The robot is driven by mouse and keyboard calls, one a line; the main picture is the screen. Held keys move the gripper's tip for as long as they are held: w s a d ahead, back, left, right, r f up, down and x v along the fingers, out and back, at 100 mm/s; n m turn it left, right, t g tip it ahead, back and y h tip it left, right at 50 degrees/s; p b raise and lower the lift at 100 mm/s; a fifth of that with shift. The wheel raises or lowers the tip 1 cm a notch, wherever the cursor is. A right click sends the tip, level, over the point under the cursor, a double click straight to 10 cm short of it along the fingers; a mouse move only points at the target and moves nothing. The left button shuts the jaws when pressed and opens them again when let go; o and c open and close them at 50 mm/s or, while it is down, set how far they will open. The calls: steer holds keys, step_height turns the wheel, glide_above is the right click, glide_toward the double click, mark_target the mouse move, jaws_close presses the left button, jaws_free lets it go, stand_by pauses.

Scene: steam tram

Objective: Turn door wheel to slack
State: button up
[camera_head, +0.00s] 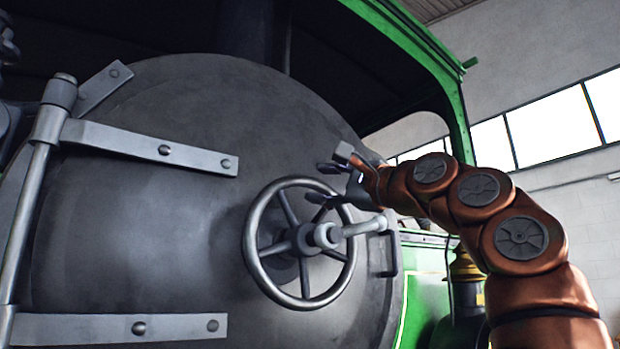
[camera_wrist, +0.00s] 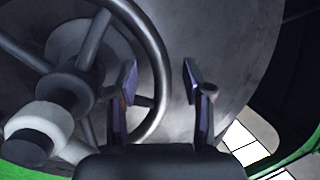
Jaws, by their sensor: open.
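The door wheel (camera_head: 264,213) is a grey spoked handwheel on the round smokebox door (camera_head: 140,230). A hub and a lever handle (camera_head: 355,229) stick out in front of it, the handle pointing right. My gripper (camera_head: 326,183) is at the wheel's upper right, its jaws apart. I cannot tell whether a finger touches the rim.
Hinge straps (camera_head: 150,148) and (camera_head: 120,328) cross the door's left side, joined to a vertical hinge rod (camera_head: 25,215). A latch bracket (camera_head: 388,250) stands at the door's right edge. The green tram body (camera_head: 425,290) lies beyond it. Open space shows at the right.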

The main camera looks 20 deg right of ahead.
mark_target(315, 181)
steer(key=shift+p+x, duration=0.35)
steer(key=shift+x, duration=0.7)
steer(key=shift+w+a+r, duration=0.15)
steer(key=shift+w+a, duration=0.15)
steer(key=shift+w, duration=0.35)
steer(key=c, duration=0.8)
steer(key=shift+s+r, duration=0.1)
steer(key=shift+r, duration=0.05)
jaws_close()
